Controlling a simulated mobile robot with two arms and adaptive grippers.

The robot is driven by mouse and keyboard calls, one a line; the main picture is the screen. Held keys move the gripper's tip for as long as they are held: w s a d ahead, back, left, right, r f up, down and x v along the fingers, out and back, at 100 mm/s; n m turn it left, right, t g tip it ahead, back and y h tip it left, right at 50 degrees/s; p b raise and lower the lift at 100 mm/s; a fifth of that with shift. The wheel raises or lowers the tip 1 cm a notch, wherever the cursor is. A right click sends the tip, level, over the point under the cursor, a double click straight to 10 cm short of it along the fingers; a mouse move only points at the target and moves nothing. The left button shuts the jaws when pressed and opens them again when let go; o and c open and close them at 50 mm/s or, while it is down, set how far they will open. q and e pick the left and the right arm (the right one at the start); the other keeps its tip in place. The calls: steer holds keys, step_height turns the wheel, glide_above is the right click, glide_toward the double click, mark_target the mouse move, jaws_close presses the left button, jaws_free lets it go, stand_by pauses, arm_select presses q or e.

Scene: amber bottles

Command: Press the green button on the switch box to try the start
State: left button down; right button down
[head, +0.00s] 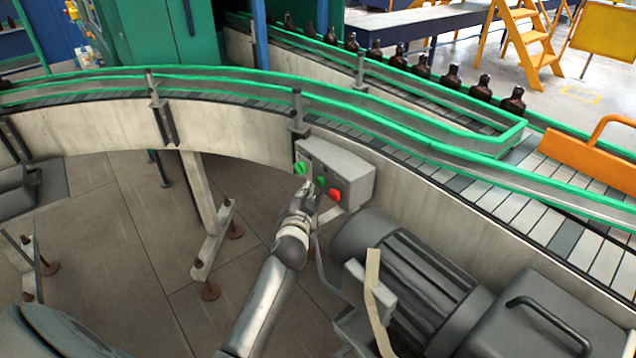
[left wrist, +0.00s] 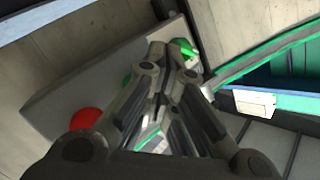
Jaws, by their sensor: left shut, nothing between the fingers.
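The grey switch box (head: 353,172) is fixed to the side of the conveyor, and its front also shows in the left wrist view (left wrist: 70,88). On its face are a green knob-like control (head: 300,169), a smaller green button (head: 320,181) in the middle and a red button (head: 335,195). My left gripper (head: 309,187) is shut and empty, its tips close in front of the two green controls. In the left wrist view the fingers (left wrist: 170,58) partly cover the green knob (left wrist: 186,46) and the green button (left wrist: 126,79). Contact cannot be told.
A ribbed grey motor (head: 400,265) stands just right of my left arm. The curved conveyor (head: 230,125) with green rails runs behind the box. Several amber bottles (head: 450,78) stand in a row on the far belt. An orange guard (head: 590,160) is at the right.

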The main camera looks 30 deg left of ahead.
arm_select(q)
steer(key=shift+w, duration=0.1)
stand_by(0.3)
steer(key=shift+w+d, duration=0.2)
steer(key=shift+w, duration=0.1)
steer(key=shift+w+d+b, duration=0.15)
steer(key=shift+w+b, duration=0.2)
steer(key=shift+w, duration=0.05)
stand_by(0.7)
stand_by(0.4)
steer(key=shift+s+a+p, duration=0.3)
steer(key=shift+s+p, duration=0.15)
steer(key=shift+s, duration=0.35)
steer(key=s, duration=0.1)
steer(key=s+a+p, duration=0.1)
steer(key=s, duration=0.1)
steer(key=s+a+p, duration=0.1)
steer(key=shift+s, duration=0.3)
